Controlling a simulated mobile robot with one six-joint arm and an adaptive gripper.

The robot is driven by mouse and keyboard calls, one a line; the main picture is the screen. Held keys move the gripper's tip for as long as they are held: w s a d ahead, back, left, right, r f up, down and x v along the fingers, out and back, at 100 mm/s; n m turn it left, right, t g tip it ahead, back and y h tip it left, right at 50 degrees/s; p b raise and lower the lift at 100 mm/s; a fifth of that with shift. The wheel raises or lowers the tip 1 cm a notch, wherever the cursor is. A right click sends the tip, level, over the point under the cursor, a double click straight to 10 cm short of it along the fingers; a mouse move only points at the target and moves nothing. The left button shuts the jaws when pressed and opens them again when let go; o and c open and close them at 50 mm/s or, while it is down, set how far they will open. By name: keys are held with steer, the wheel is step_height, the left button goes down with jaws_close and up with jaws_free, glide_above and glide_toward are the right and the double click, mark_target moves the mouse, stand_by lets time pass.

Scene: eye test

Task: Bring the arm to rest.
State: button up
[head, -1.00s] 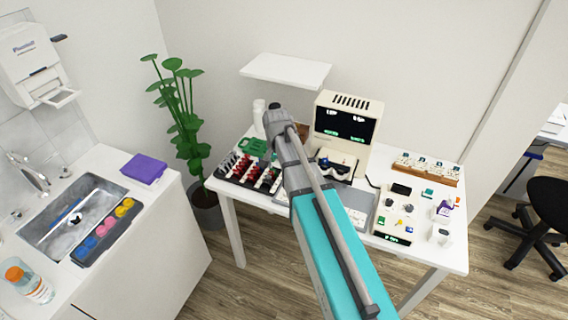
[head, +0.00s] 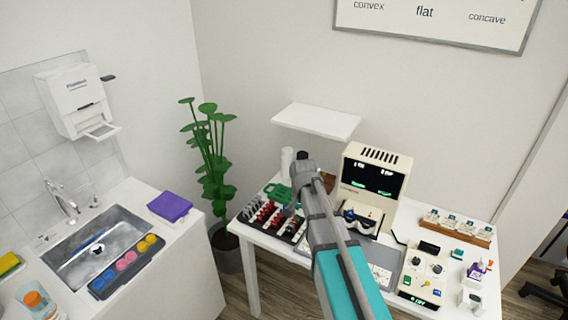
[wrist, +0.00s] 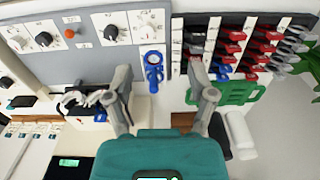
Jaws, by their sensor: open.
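My gripper (wrist: 160,72) is open in the wrist view, its two grey fingers spread apart with nothing held between them. Beyond the fingers are a grey panel with dials (wrist: 80,45) and a small blue ringed piece (wrist: 153,72). In the head view my arm reaches up over the white table (head: 275,248), in front of the tray and the cream machine. The fingers are hard to make out there.
The table holds a tray of red and grey pieces (head: 268,217), a green item (head: 277,192), a cream machine (head: 372,180) and a control box (head: 423,272). A wall shelf (head: 315,121) hangs behind. A plant (head: 208,150) and a sink (head: 100,250) are left.

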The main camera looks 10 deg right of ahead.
steer(key=shift+s, duration=0.1)
steer(key=s+d+n, duration=0.2)
steer(key=s+n, duration=0.5)
steer(key=s, duration=0.8)
steer(key=shift+d, duration=0.25)
steer(key=shift+c, duration=1)
steer(key=shift+d, duration=0.1)
